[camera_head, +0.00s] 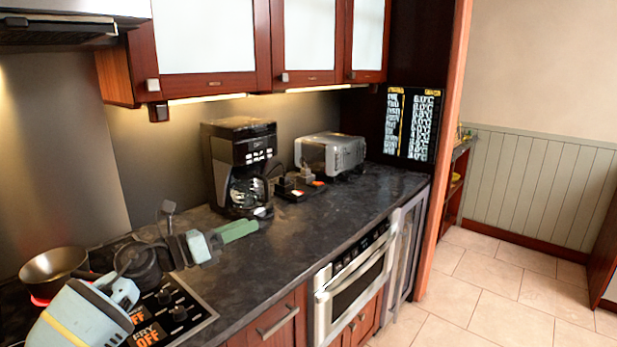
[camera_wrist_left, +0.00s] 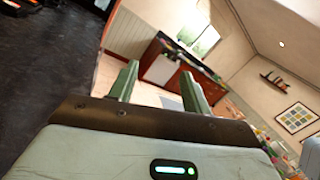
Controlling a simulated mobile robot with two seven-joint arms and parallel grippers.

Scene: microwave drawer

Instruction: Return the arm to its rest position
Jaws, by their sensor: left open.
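My left arm (camera_head: 85,318) comes in from the lower left and reaches over the stove and counter. My left gripper (camera_head: 258,220) is above the dark counter (camera_head: 285,245), in front of the coffee maker. In the left wrist view its two green fingers (camera_wrist_left: 160,75) stand apart with nothing between them. The microwave drawer (camera_head: 352,277) is built into the lower cabinets to the right of the gripper, and its front looks flush. My right gripper is not in view.
A coffee maker (camera_head: 238,165) and a toaster oven (camera_head: 332,153) stand along the wall. A pan (camera_head: 52,267) sits on a glowing burner at the left. Upper cabinets (camera_head: 213,40) overhang the counter. The tiled floor (camera_head: 500,285) at the right is clear.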

